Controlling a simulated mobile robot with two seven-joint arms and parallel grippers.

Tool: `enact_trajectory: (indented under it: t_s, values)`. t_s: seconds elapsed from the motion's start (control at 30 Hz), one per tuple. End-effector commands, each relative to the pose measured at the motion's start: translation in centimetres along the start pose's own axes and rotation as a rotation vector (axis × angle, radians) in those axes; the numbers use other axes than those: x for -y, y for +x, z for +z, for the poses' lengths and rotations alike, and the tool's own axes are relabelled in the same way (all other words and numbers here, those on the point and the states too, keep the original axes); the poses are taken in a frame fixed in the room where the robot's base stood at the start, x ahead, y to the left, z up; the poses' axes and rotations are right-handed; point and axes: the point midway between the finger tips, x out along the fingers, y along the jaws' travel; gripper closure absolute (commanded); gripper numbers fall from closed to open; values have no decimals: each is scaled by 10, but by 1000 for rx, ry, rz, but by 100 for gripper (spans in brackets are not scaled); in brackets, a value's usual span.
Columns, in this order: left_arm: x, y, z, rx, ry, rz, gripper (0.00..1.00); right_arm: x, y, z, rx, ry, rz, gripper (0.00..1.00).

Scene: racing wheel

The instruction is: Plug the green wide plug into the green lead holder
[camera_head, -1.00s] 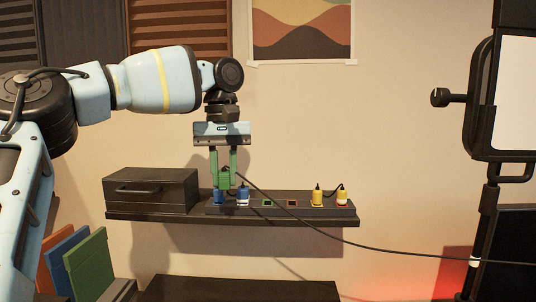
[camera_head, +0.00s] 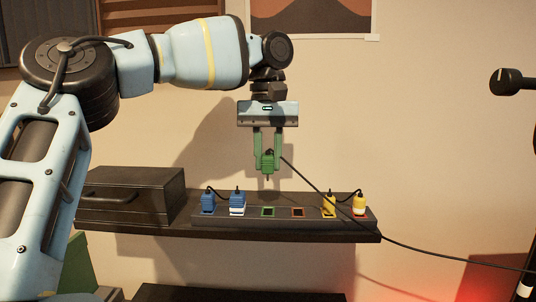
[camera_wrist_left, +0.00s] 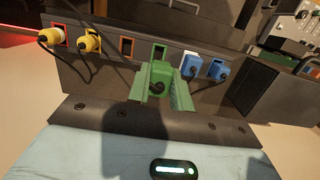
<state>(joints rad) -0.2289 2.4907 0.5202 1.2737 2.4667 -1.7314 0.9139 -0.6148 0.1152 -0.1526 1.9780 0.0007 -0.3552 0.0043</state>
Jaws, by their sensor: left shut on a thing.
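My left gripper (camera_head: 268,168) is shut on the green plug (camera_head: 267,160) and points down, with the plug's prong below. A dark cable runs from the plug to the lower right. The green-rimmed holder (camera_head: 268,212) is in the black strip on the shelf. In the head view the plug hangs above it, with a visible gap. In the left wrist view the green plug (camera_wrist_left: 158,76) sits between the green fingers and hides part of the strip behind. My right gripper is not in view.
Two blue plugs (camera_head: 237,203) sit left of the green holder. An orange-rimmed holder (camera_head: 297,212) is empty to its right, then two yellow plugs (camera_head: 329,204). A black drawer box (camera_head: 130,196) stands on the shelf's left end.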

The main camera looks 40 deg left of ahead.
Motion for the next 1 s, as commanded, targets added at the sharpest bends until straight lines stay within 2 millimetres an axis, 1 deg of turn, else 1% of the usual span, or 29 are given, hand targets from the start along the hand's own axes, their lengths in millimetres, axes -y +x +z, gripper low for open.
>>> enact_trajectory:
  t_s: [0.17, 0.27, 0.8, 1.0]
  values:
    - [0, 0, 1, -3, 1, 0, 100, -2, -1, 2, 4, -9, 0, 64]
    - [0, 3, 0, -3, 1, -1, 100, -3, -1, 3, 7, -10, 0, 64]
    - [0, 46, -5, -2, 1, -2, 100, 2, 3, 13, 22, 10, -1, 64]
    - [0, 55, -6, -2, 0, 0, 100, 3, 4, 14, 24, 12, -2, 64]
